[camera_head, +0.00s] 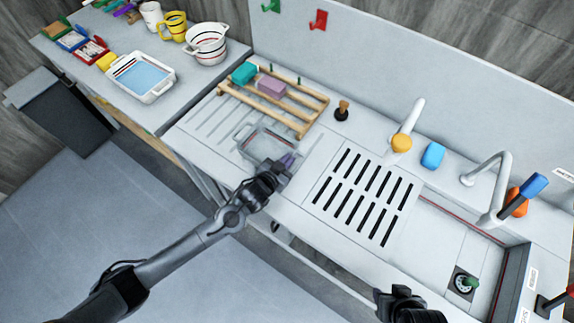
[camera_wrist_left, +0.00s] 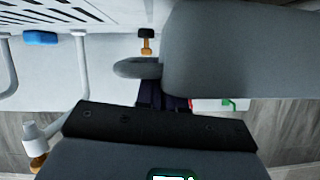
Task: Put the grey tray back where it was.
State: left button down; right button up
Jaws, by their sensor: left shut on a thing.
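The grey tray (camera_head: 262,142) is at the front of the ribbed drainboard, in front of the wooden rack. My left gripper (camera_head: 286,161) is shut on its right, near side. I cannot tell whether the tray touches the surface or hangs just above it. In the left wrist view a large grey body with a loop handle, which looks like the tray (camera_wrist_left: 240,45), fills the upper right, close to the dark gripper fingers (camera_wrist_left: 163,100). Part of my right arm's dark end (camera_head: 405,303) shows at the bottom edge; its fingers are not clear.
The wooden rack (camera_head: 308,118) holds a teal block (camera_head: 244,73) and a pink block (camera_head: 272,87). A small plunger (camera_head: 342,110) stands right of it. The slotted panel (camera_head: 366,190) is clear. A white basin (camera_head: 165,90) and a colander (camera_head: 207,43) stand on the left counter.

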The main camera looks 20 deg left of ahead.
pick_arm(q)
notch_tip(320, 180, down, 3)
jog(key=shift+r, duration=0.1)
dwell(0.3)
jog(key=shift+f, duration=0.2)
jog(key=c, duration=1.2)
grip_release()
jog(key=shift+c, duration=0.2)
